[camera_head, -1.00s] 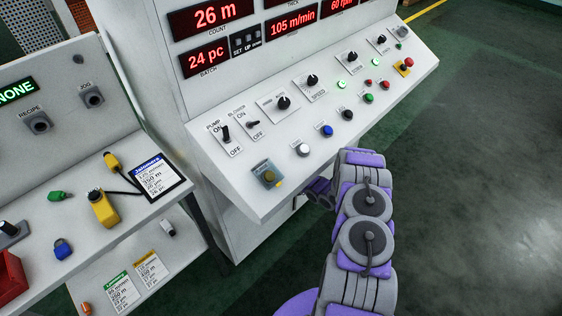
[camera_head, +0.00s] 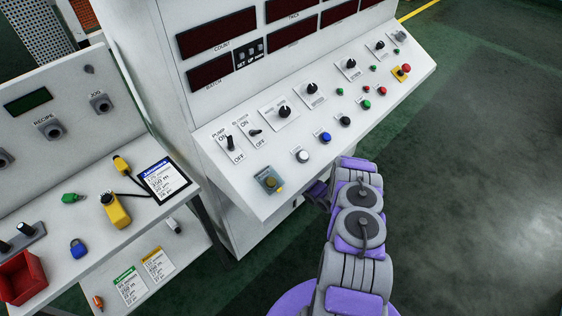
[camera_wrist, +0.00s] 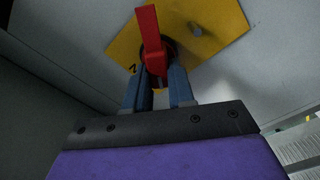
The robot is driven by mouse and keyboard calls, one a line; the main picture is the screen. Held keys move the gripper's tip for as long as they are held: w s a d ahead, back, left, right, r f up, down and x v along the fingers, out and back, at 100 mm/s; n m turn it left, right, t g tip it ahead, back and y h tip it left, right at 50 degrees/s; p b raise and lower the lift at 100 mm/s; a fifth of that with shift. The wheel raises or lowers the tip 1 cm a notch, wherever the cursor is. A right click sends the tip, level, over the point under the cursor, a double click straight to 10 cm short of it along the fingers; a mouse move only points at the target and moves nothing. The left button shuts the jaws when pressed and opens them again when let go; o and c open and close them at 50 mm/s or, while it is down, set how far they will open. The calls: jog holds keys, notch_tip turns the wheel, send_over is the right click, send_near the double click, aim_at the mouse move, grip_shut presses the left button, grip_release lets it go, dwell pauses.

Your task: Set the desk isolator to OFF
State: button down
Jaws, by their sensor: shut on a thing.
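The desk isolator's red handle (camera_wrist: 149,30) stands on a yellow plate (camera_wrist: 212,28) in the wrist view, its long end pointing up and slightly left. My gripper (camera_wrist: 159,76) is shut on the lower part of the handle, a blue-grey finger on each side. A dark mark shows on the plate left of the handle, but I cannot read it. In the head view my gripper and the isolator are hidden; my arm reaches down by the near edge of the sloped desk (camera_head: 240,197).
The sloped desk carries switches, knobs and a red emergency button (camera_head: 406,68). A side bench (camera_head: 40,240) at left holds a yellow pendant (camera_head: 116,210) and a blue padlock (camera_head: 78,248). Open floor (camera_head: 470,180) lies at right.

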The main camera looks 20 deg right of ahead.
jog(key=shift+a+f+n+p, duration=0.1)
jog(key=shift+a+n+p, duration=0.05)
jog(key=shift+n+p, duration=1.35)
jog(key=shift+a+f+n+p, duration=0.1)
jog(key=shift+n+p, duration=1.1)
jog(key=shift+n, duration=0.6)
jog(key=shift+f, duration=0.1)
jog(key=c, duration=1)
grip_release()
jog(key=shift+w, duration=0.1)
jog(key=shift+o, duration=0.2)
jog(key=v, duration=1.7)
